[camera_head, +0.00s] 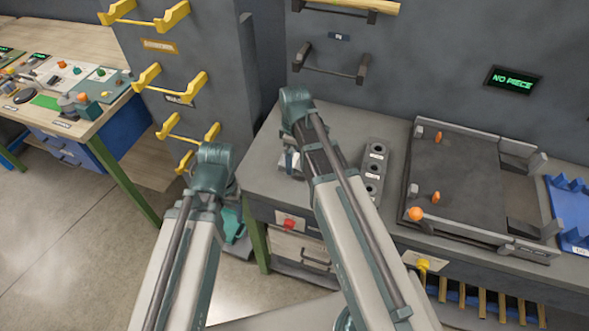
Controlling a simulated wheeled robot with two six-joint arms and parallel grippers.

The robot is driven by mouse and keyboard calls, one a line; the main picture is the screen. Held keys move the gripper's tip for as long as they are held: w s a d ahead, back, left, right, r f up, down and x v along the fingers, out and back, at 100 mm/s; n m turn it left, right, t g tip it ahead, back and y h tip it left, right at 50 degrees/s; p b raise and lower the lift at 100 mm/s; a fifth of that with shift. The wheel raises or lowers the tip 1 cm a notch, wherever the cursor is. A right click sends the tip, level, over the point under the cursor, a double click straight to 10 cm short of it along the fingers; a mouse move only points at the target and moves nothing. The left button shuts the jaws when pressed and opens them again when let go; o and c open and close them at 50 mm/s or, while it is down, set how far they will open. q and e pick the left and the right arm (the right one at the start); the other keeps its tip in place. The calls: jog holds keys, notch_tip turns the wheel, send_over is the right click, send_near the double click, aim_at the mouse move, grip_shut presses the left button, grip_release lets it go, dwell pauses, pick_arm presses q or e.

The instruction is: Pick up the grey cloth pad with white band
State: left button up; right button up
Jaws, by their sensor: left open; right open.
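I cannot make out the grey cloth pad with white band for certain. A small grey and white shape (290,161) lies at the left end of the grey bench, partly hidden by my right arm. My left gripper (234,228) is low in front of the bench's left end, mostly hidden behind my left arm; it is open. My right gripper (292,146) is over the bench's left end, mostly hidden behind my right arm's links; it is open. I see nothing held in either.
On the grey bench (385,128), a block with round holes (374,172) stands left of a dark tray (455,185) with orange knobs. A blue holder (570,212) is far right. Drawer cabinets stand behind. A wooden side bench (97,120) is at left, with open floor in front.

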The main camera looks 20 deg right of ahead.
jog(key=shift+f, duration=0.55)
pick_arm(q)
jog(key=shift+f, duration=0.5)
pick_arm(e)
jog(key=shift+r, duration=0.1)
